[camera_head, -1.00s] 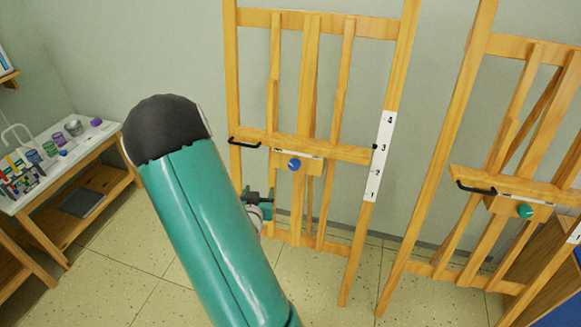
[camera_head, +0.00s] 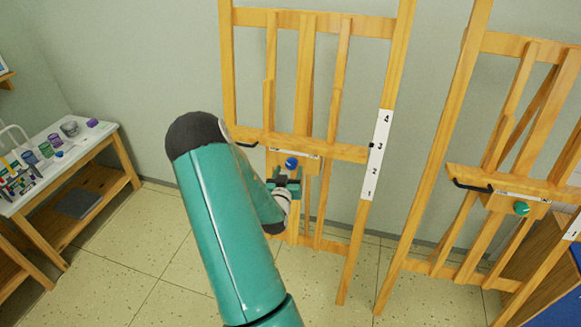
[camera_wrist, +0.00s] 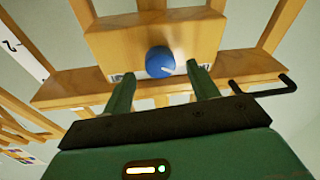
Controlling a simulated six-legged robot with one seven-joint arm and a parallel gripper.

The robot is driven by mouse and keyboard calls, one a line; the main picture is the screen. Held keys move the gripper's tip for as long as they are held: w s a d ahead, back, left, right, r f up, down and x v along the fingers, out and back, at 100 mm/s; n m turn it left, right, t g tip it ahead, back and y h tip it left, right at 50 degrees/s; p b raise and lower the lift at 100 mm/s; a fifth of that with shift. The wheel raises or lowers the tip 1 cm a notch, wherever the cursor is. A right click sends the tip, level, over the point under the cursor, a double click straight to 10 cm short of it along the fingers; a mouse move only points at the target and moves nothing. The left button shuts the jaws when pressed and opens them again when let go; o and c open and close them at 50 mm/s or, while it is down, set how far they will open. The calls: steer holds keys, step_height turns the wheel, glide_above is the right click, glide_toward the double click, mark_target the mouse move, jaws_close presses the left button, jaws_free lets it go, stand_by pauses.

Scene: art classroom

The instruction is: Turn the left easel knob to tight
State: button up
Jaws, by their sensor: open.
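The left easel (camera_head: 307,140) is wooden and stands against the wall. A blue knob (camera_head: 291,164) sits on its central block below the crossbar. The wrist view shows the blue knob (camera_wrist: 160,62) with a pale pointer line on its face. My gripper (camera_head: 285,180) is just below the knob in the head view. In the wrist view my gripper (camera_wrist: 163,82) is open, its green fingers apart on either side of the knob's lower part. I cannot tell whether they touch it. Nothing is held.
A second easel (camera_head: 472,170) with a green knob (camera_head: 522,209) stands to the right. A black hooked lever (camera_wrist: 265,88) sticks out beside the blue knob. A white-topped table (camera_head: 45,165) with paint cups is at the left. The floor between is clear.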

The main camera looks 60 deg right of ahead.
mark_target(291, 165)
steer(key=shift+x, duration=1.55)
steer(key=c, duration=1)
